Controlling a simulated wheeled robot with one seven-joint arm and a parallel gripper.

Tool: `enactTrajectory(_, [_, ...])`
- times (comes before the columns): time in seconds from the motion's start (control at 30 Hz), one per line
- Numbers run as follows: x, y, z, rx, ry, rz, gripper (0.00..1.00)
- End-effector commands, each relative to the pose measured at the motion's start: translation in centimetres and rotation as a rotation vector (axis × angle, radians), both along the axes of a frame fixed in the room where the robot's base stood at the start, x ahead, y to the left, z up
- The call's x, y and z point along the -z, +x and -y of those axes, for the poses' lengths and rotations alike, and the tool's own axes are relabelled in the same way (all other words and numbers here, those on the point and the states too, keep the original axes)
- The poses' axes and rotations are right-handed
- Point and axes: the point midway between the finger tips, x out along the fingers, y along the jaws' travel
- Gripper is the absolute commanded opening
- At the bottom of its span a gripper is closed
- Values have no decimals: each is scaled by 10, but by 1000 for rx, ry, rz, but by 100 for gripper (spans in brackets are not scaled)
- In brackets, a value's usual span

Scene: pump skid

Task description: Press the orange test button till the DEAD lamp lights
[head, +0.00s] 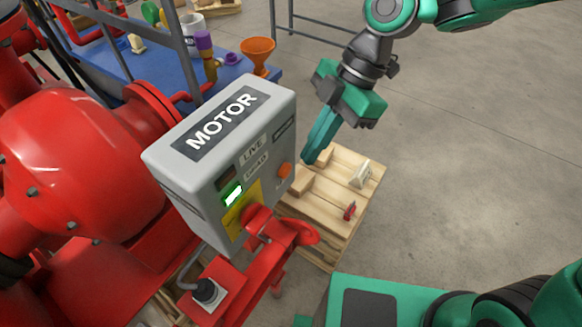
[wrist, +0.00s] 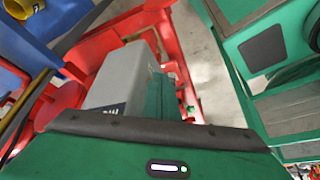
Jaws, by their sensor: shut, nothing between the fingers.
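The grey MOTOR box (head: 168,172) stands at the centre left of the head view and also shows in the wrist view (wrist: 122,75). The orange test button (head: 285,170) is on the right of its front face. Two lamp windows sit on the left of that face: the upper one (head: 226,178) is dark, the lower one (head: 233,194) glows green-white. The upper label reads LIVE; the lower label is too small to read surely. My gripper (head: 309,160) is shut and empty, its tips just right of the button, apparently apart from it. The button is hidden in the wrist view.
A red rotary handle (head: 258,218) on a yellow plate is below the lamps. Red pump pipework (head: 85,170) fills the left. A wooden pallet (head: 335,205) with small parts lies beyond the box. A blue bench (head: 165,60) holds an orange funnel (head: 257,52).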

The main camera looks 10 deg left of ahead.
Motion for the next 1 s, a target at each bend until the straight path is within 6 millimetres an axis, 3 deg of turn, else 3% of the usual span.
enactTrajectory(0.17, [-16,6,5,4,3,4,0])
enactTrajectory(0.6, [-83,26,32,2,0,0,0])
enactTrajectory(1.0, [-95,29,38,1,-2,-2,0])
